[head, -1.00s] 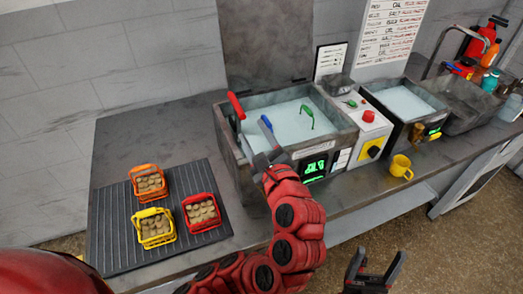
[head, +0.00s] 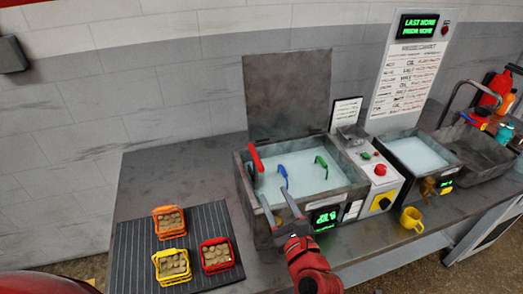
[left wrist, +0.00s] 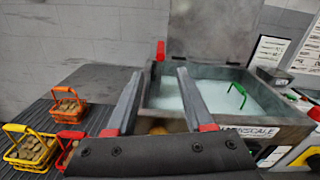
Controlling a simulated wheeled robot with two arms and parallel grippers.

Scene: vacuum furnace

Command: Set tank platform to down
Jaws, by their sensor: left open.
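The tank (head: 350,190) is a grey metal basin of pale liquid with its lid (head: 287,95) raised behind it. A red handle (head: 256,158) stands at its left rim, and shows in the left wrist view (left wrist: 160,50). A blue handle (head: 283,175) and a green handle (head: 321,166) rise from the liquid; the green one is also in the left wrist view (left wrist: 237,95). My left gripper (head: 274,196) is open and empty at the tank's front left, its fingers pointing toward the red handle in the left wrist view (left wrist: 160,72). My right gripper is out of view.
Orange (head: 169,222), yellow (head: 172,267) and red (head: 216,256) baskets of round brown pieces sit on a ribbed mat (head: 135,250) at left.

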